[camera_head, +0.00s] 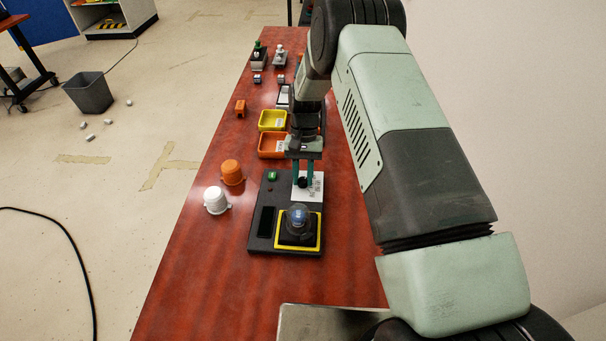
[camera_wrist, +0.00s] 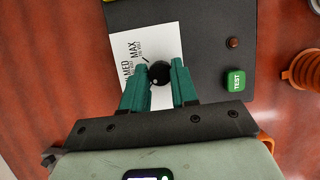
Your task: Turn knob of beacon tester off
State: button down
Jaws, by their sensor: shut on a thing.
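The beacon tester (camera_head: 266,213) is a dark flat box on the red-brown table, with a green button, a white label plate and a yellow-framed socket holding a blue-topped beacon (camera_head: 299,215). Its black round knob (camera_wrist: 159,72) sits on the white plate (camera_wrist: 143,43), where the words MED and MAX can be read. My gripper (camera_head: 303,184) points down at the plate, and its green fingers (camera_wrist: 159,84) are shut on the knob, one on each side. The knob's pointer is hard to make out. The green TEST button (camera_wrist: 235,80) and a small brown-red light (camera_wrist: 233,43) are beside it.
The table's front left is bare. My arm covers the right side.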

jog(key=c, duration=0.9)
grip_release()
jog(key=shift+r, duration=0.1)
jog(key=v, duration=1)
jog(key=shift+w+r, duration=0.15)
jog(key=shift+r, duration=0.2)
jog(key=s+d+r+t, duration=0.2)
jog(key=s+d+r, duration=0.1)
jog(key=r, duration=0.6)
jog(key=s+d+r+t, duration=0.1)
jog(key=s+d+r, duration=0.15)
jog(key=r, duration=0.55)
jog(key=s+d+r+t, duration=0.2)
jog(key=s+d+r, duration=0.1)
jog(key=r, duration=0.6)
jog(key=s+d+r+t, duration=0.1)
jog(key=s+d, duration=0.1)
jog(key=s, duration=0.5)
jog(key=s+d+r+t, duration=0.2)
jog(key=s, duration=0.6)
jog(key=s+d+r+t, duration=0.2)
jog(key=s, duration=0.6)
jog(key=shift+s+d+r, duration=0.1)
jog(key=shift+s+d, duration=0.1)
jog(key=shift+d, duration=0.2)
